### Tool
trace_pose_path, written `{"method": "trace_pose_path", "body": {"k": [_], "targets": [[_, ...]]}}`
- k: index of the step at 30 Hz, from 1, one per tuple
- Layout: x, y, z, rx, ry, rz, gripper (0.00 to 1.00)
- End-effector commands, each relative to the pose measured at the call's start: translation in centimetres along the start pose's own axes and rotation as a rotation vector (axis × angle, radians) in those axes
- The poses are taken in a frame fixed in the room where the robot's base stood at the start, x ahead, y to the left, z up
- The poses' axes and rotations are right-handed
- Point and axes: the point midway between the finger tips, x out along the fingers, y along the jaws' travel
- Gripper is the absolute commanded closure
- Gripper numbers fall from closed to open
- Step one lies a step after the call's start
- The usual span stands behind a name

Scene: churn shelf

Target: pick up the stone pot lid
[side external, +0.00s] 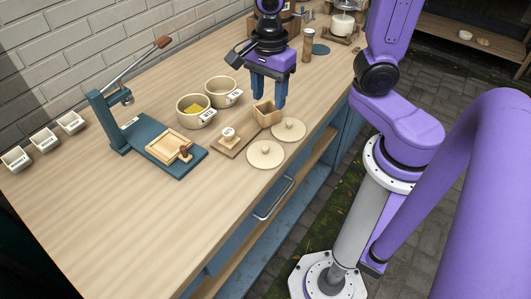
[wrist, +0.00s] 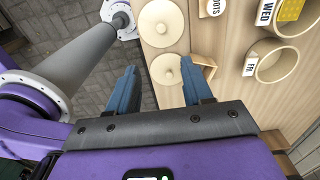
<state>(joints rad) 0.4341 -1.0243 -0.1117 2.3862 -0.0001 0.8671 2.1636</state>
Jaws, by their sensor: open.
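Two round cream stone lids with centre knobs lie flat on the wooden bench, near its front edge. In the side view, one lid (side external: 265,158) is nearer the camera and the other lid (side external: 289,134) is beside the small wooden box. I cannot tell which one is the pot lid named. My gripper (side external: 268,101) has its blue fingers pointing down, above the bench behind the farther lid. In the wrist view, my gripper (wrist: 159,65) is open and empty. The farther lid (wrist: 161,75) appears between the fingers, below them; the other lid (wrist: 158,12) is above it in the picture.
A wooden box (side external: 264,118) and a board (side external: 226,148) with a small labelled piece sit beside the lids. A blue lever press (side external: 118,140) stands left.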

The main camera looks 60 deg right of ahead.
Motion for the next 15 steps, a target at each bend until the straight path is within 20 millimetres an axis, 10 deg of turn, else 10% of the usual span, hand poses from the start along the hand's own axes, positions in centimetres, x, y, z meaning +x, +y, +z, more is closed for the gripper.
{"method": "trace_pose_path", "body": {"k": [15], "targets": [[7.7,0.1,-0.1,-0.002,0.003,0.005,0.5]]}}
